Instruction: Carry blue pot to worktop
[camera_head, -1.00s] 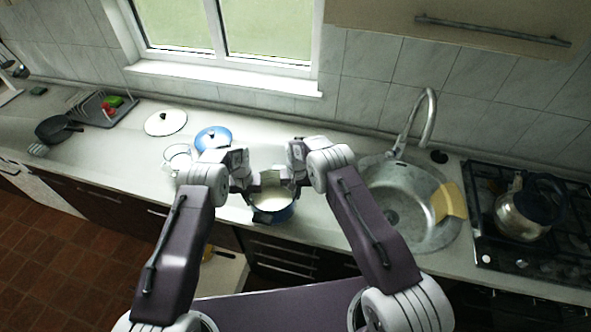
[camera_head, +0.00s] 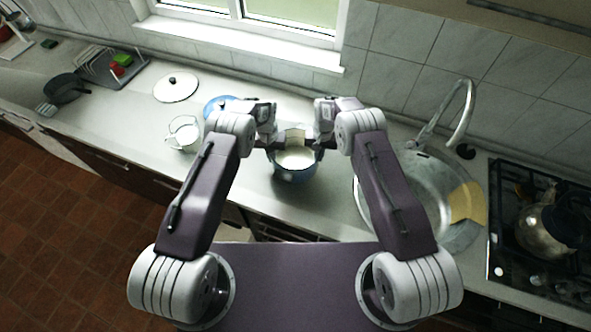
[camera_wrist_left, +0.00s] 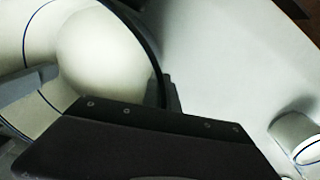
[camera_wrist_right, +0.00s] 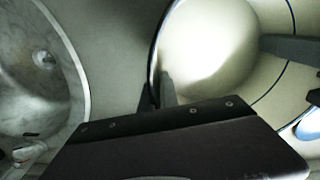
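The blue pot (camera_head: 293,176) is between my two grippers over the worktop (camera_head: 335,200), near its front edge. The pot's inside also shows in the left wrist view (camera_wrist_left: 105,60) and the right wrist view (camera_wrist_right: 205,45), with a dark finger close at the rim in each. I cannot tell whether the pot's base touches the worktop.
A blue lid (camera_head: 219,104), a white lid (camera_head: 176,88) and a white pot (camera_head: 184,134) stand to the left. A pan (camera_head: 66,88) and dish rack (camera_head: 97,66) are farther left.

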